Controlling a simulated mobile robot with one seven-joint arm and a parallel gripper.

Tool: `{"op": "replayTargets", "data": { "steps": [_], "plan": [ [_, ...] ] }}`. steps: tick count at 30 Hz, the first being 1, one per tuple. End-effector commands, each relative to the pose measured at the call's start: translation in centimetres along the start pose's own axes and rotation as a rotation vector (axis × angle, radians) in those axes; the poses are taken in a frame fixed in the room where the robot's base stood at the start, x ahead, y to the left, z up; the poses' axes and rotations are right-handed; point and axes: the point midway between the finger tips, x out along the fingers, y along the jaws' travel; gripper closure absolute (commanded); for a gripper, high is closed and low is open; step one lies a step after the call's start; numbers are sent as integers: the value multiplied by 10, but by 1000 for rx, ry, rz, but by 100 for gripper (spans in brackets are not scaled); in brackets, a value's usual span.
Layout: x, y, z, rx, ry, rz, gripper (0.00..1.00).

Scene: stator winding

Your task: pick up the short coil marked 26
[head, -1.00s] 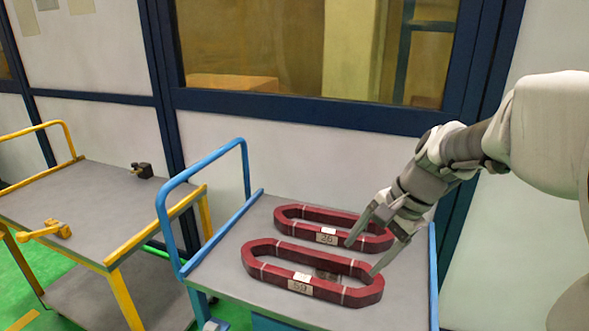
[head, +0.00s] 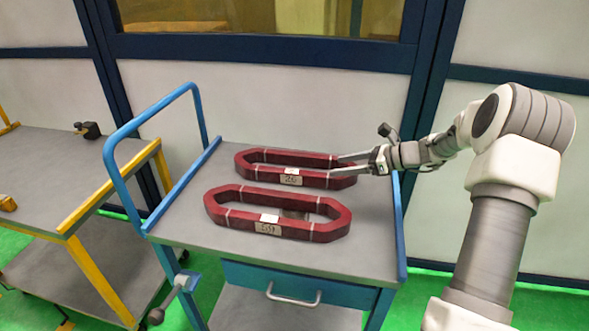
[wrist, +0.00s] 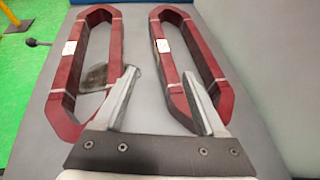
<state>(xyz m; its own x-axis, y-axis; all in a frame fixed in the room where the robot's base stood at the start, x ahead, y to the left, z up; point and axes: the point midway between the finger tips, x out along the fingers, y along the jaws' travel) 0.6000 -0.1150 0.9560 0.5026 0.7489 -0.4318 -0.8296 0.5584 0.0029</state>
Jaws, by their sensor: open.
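Two dark-red elongated coils with pale bands lie flat side by side on the trolley top. The back coil (head: 262,155) bears a plate that reads 26 in the earlier head view and is blurred now. It is the right-hand coil in the wrist view (wrist: 213,72). The front coil (head: 330,231) bears a plate like 59 or 50; it is at left in the wrist view (wrist: 61,100). My gripper (head: 336,165) is open and empty at the back coil's right end. In the wrist view its fingers (wrist: 160,73) straddle that coil's label-side bar; contact cannot be told.
The trolley top (head: 185,220) has a blue rail (head: 112,165) at left. A small grey piece (wrist: 95,77) lies inside the front coil. A yellow-framed cart (head: 65,180) stands further left. A wall with a window rises behind.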

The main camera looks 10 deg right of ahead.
Motion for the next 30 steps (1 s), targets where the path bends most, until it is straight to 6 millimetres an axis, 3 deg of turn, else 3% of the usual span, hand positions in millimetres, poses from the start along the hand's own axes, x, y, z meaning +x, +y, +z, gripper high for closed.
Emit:
{"op": "replayTargets", "data": {
  "steps": [3,12,23,30],
  "plan": [
    [29,1,-1,-2,0,5,27],
    [90,1,0,-4,2,4,27],
    [115,-1,1,-4,3,2,27],
    [150,-4,5,-4,3,4,27]
  ]
}}
